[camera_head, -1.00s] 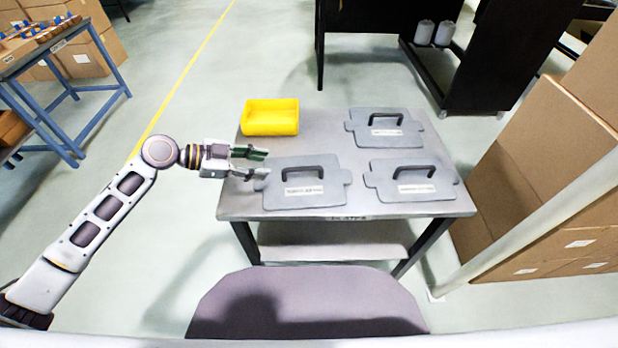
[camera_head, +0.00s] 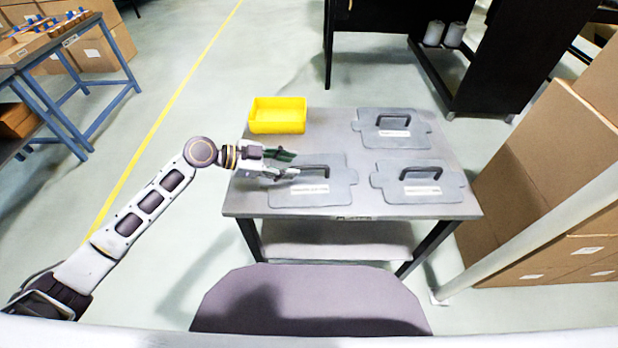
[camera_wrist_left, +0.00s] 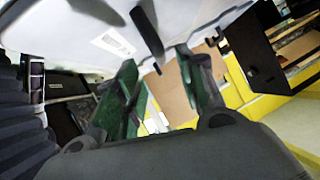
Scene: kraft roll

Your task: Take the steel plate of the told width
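Three grey steel plates, each with a dark top handle and a white label too small to read, lie on the table. The left plate (camera_head: 338,187) is at the front left, one plate (camera_head: 372,139) at the back right, another (camera_head: 392,190) at the front right. My left gripper (camera_head: 289,164) is open over the left plate's edge, its fingers pointing at the left end of its handle (camera_head: 315,168). In the left wrist view the handle (camera_wrist_left: 147,32) shows just beyond the open, empty fingers (camera_wrist_left: 158,75). My right gripper is out of view.
A yellow bin (camera_head: 277,118) stands at the table's (camera_head: 235,200) back left, close behind my left gripper. Cardboard boxes (camera_head: 520,170) and a pale post (camera_head: 530,235) stand at the right. A blue-framed bench (camera_head: 90,60) is at the far left.

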